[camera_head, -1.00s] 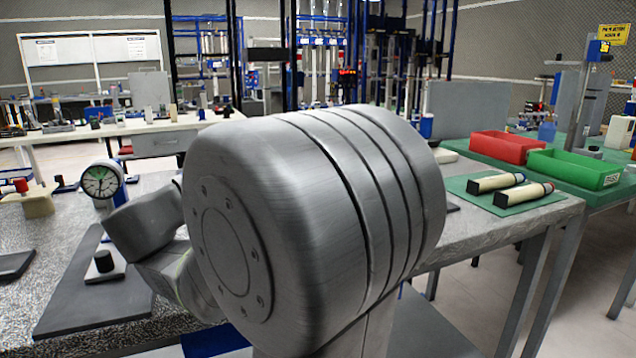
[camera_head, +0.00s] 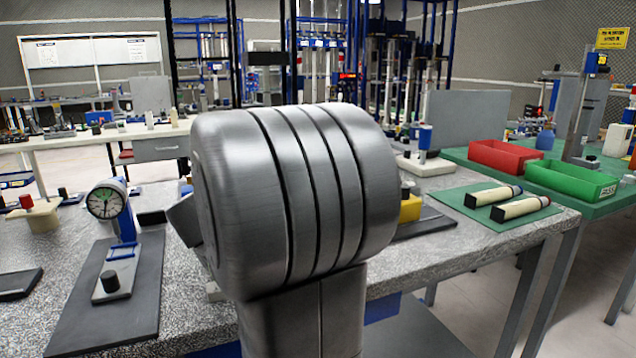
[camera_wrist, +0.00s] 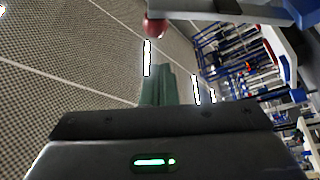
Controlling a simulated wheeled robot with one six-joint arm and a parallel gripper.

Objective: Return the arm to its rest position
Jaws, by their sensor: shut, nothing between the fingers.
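My arm's large grey rounded link (camera_head: 300,200) fills the middle of the head view, above the grey speckled bench. My gripper is hidden behind it there. In the wrist view my gripper (camera_wrist: 166,86) shows as narrow greenish fingers past the dark housing, shut with nothing held. The wrist camera looks tilted across the wall and the blue racks, not down at the bench.
A dial gauge on a stand (camera_head: 107,202) is left of my arm on a dark mat. Two cream cylinders (camera_head: 506,202) lie on a green mat at right. A red bin (camera_head: 503,154) and a green bin (camera_head: 572,180) stand on the green table behind.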

